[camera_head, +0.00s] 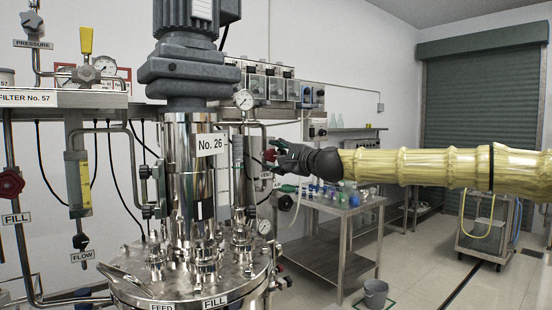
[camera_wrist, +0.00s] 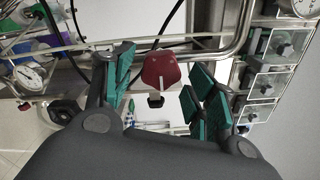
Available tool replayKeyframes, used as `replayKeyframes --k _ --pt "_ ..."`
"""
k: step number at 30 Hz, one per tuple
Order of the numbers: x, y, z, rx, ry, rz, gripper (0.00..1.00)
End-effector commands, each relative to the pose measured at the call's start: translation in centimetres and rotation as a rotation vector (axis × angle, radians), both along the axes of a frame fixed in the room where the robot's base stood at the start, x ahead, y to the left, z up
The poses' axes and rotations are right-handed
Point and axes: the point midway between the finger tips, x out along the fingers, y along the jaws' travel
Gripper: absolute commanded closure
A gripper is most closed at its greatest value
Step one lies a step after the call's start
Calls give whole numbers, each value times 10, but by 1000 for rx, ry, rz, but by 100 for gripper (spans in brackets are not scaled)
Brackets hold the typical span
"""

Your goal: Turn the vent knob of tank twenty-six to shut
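The tank twenty-six (camera_head: 196,185) is a shiny steel vessel with the sign "No. 26" (camera_head: 212,144) and a dark motor on top. Its red vent knob (camera_head: 269,155) sits on the pipework to the right of the column, above a small "VENT" label (camera_head: 266,175). In the wrist view the red knob (camera_wrist: 159,70) has a pale pointer mark and lies between my fingers. My gripper (camera_head: 281,158) is open, reaching in from the right, its green-padded fingers on either side of the knob. Gaps show on both sides; no contact is visible.
Pressure gauges (camera_head: 244,99) and pipes crowd the tank. A steel table (camera_head: 335,207) with bottles stands behind, a bucket (camera_head: 376,293) on the floor. The filter skid (camera_head: 60,99) with a red FILL knob (camera_head: 10,183) is at left. Floor at right is mostly clear, with a cart (camera_head: 487,240).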

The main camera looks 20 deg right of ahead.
Motion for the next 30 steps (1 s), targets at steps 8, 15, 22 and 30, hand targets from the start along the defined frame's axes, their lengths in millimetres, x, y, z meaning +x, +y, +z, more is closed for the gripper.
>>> replayKeyframes --k 8,15,22,30 --pt "-1 0 -1 -1 0 1 43" --pt "-19 -7 0 -1 -1 1 43" --pt "-48 -18 0 1 -1 0 43" --pt "-78 -29 0 -1 -2 1 43"
